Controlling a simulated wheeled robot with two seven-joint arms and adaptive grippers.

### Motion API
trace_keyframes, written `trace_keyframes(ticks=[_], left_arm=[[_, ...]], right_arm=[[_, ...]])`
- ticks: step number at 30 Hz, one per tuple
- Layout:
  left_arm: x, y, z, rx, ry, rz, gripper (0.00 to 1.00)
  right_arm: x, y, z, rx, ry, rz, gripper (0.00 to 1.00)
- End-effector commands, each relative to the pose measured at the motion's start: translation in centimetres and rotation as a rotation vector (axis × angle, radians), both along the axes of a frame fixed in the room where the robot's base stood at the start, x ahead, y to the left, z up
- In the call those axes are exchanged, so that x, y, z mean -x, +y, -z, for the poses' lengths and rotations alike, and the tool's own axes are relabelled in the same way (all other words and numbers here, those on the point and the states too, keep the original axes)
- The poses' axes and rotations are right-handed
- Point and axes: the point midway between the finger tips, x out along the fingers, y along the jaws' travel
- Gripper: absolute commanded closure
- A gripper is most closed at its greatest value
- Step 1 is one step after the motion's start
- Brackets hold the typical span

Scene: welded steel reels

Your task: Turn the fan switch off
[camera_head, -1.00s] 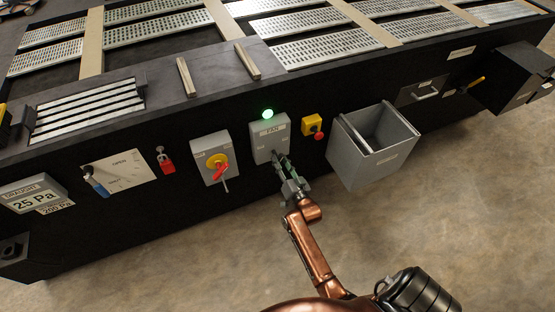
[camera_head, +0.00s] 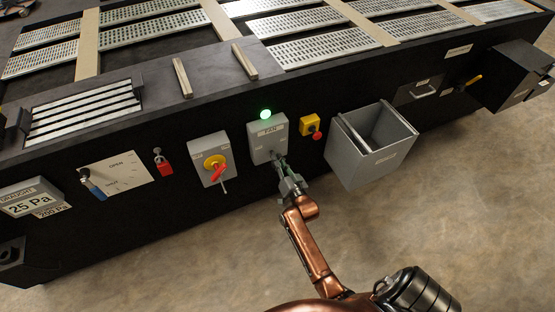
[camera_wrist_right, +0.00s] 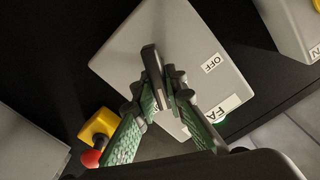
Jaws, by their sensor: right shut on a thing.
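The fan switch is a grey box (camera_head: 258,146) labelled FAN on the black panel, with a lit green lamp (camera_head: 265,115) on top. My right gripper (camera_head: 280,164) is at the lower part of the box. In the right wrist view its green-padded fingers (camera_wrist_right: 163,92) are closed together on the lever. The lever's base is partly hidden by the fingers. My left gripper is not in view.
A yellow box with a red button (camera_head: 311,127) and an open grey bin (camera_head: 372,165) stand right of the switch. A grey box with a red-and-yellow rotary switch (camera_head: 212,160) is to the left. The floor (camera_head: 450,210) in front is clear.

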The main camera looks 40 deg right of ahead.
Motion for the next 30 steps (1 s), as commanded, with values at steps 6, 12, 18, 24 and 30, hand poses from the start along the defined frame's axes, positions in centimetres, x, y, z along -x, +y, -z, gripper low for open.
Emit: trace_keyframes(ticks=[6,12,18,24,30], left_arm=[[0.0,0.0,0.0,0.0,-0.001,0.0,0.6],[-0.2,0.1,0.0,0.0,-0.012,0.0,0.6],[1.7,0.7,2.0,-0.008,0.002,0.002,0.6],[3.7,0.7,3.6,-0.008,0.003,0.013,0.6],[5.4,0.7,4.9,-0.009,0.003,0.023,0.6]], right_arm=[[0.0,0.0,0.0,0.001,0.0,0.0,1.0],[0.0,0.0,-0.1,0.033,0.008,0.0,1.0],[0.0,0.1,-0.3,0.135,0.032,0.0,1.0],[-0.1,0.3,-0.4,0.298,0.073,0.0,1.0],[-0.1,0.5,-0.3,0.483,0.117,0.0,1.0]])
